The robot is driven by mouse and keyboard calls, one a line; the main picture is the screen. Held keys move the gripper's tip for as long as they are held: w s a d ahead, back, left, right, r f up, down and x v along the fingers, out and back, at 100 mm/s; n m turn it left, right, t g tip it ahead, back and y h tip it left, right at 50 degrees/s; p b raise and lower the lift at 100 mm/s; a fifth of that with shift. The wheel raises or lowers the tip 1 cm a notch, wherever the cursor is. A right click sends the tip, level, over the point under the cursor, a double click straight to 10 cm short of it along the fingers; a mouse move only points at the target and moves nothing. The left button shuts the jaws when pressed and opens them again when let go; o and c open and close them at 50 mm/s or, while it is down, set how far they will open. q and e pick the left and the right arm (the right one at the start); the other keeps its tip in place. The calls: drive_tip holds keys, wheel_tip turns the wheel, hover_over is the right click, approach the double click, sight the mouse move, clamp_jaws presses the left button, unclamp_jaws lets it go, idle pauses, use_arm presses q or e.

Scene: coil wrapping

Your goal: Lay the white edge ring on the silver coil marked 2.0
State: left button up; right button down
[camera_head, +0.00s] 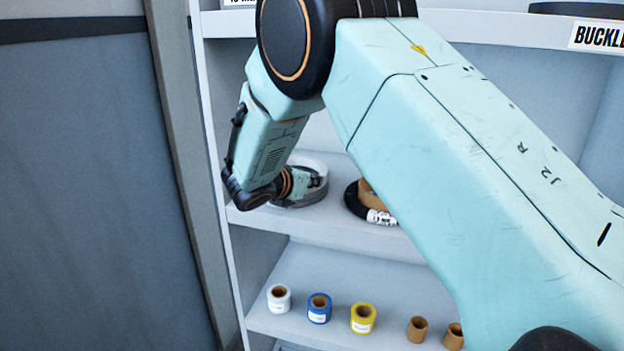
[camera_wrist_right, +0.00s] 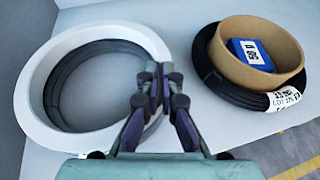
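The white edge ring (camera_wrist_right: 35,100) shows at the left of the right wrist view, with dark bands along its inner side. In the head view the white ring (camera_head: 312,163) shows partly behind my right gripper (camera_head: 308,181) on the upper shelf. My right gripper's fingers (camera_wrist_right: 159,85) are close together at the ring's right-hand rim and look shut on it. I cannot tell whether the ring rests on the shelf or is raised. My left gripper is not in view.
A black coil (camera_wrist_right: 221,83) with a white label lies right of the ring; a brown ring (camera_wrist_right: 228,55) and a blue box (camera_wrist_right: 250,54) are on it. Tape rolls in white (camera_head: 279,298), blue (camera_head: 319,308) and yellow (camera_head: 363,318) stand on the lower shelf (camera_head: 290,327).

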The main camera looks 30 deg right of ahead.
drive_tip(key=c, duration=2)
unclamp_jaws()
drive_tip(key=shift+w+d+f, duration=0.15)
drive_tip(key=shift+f, duration=0.2)
drive_tip(key=o, duration=0.5)
drive_tip(key=shift+r, duration=0.2)
drive_tip(key=shift+f, duration=0.1)
